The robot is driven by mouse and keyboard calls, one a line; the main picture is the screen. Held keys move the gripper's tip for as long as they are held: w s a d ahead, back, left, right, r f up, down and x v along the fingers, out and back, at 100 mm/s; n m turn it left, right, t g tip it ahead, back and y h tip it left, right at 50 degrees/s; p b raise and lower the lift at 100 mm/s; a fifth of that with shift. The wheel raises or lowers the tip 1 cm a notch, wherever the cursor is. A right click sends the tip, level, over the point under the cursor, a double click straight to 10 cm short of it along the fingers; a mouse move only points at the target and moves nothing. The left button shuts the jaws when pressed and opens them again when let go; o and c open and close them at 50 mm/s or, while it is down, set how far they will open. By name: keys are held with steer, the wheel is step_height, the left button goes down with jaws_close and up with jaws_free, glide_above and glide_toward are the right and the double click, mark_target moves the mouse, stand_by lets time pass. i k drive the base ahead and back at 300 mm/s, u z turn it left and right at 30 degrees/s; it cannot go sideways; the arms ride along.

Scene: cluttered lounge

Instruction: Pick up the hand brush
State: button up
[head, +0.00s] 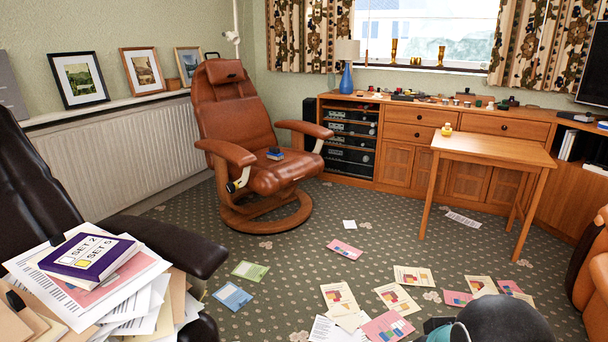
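I cannot clearly pick out a hand brush in the head view. A small blue and dark item (275,153) lies on the seat of the brown leather recliner (232,115); it is too small to tell whether it is a brush. A small yellow object (447,129) stands on the wooden side table (495,149); its kind is also unclear. My gripper does not show. A dark rounded part at the bottom right edge looks like my own arm.
Papers and cards (395,298) lie scattered over the patterned carpet. A dark armchair (45,185) bearing a paper pile and a purple box (90,256) stands at left. A long wooden cabinet (400,135) with small items lines the back. Open carpet lies mid-room.

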mark_target(275, 153)
steer(key=i, duration=3.75)
steer(key=z, duration=0.1)
